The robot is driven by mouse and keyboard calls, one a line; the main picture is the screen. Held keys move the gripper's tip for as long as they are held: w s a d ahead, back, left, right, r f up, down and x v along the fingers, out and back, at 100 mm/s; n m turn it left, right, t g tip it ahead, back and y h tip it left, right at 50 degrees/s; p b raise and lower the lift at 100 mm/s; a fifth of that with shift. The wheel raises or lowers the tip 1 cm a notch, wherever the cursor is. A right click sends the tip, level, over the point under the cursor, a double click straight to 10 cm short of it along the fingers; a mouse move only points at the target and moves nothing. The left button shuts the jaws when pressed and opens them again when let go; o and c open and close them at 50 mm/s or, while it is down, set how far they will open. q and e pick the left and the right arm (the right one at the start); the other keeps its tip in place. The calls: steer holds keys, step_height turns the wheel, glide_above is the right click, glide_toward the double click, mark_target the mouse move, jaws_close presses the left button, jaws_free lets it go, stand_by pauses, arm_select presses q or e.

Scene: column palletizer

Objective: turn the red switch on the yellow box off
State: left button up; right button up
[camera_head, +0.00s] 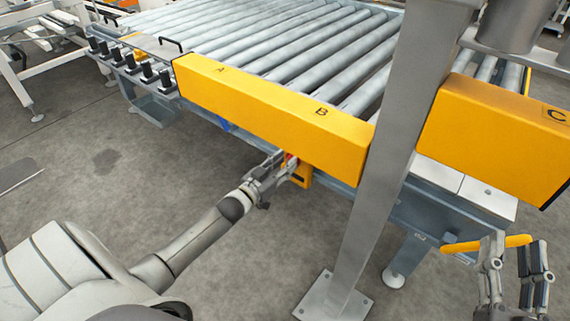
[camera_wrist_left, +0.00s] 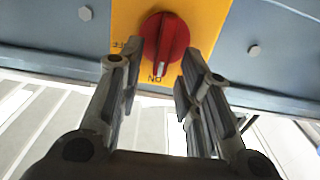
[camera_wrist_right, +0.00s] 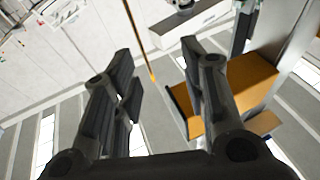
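The yellow box (camera_head: 301,179) is mounted low under the conveyor edge in the head view, partly hidden by my left gripper (camera_head: 272,168). Only a bit of red shows there. In the left wrist view, the red switch (camera_wrist_left: 170,36) is a round knob on the yellow plate (camera_wrist_left: 212,20). Its pale pointer line is toward the ON lettering; other lettering is at its left. My left gripper (camera_wrist_left: 161,68) is open, a fingertip on each side of the knob's lower part; contact cannot be told. My right gripper (camera_head: 514,262) is open and empty at the lower right.
Long yellow guards (camera_head: 275,115) and (camera_head: 500,135) run along the roller conveyor (camera_head: 290,50). A grey post (camera_head: 385,160) stands right of the box, its foot bolted to the floor. A yellow bar (camera_head: 465,246) is close to my right gripper. The floor below the box is clear.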

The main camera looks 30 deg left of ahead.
arm_select(q)
steer(key=shift+w, duration=0.3)
arm_select(e)
steer(key=shift+s+r+t, duration=0.1)
steer(key=shift+r+t, duration=0.2)
steer(key=shift+r, duration=0.15)
arm_select(q)
jaws_close()
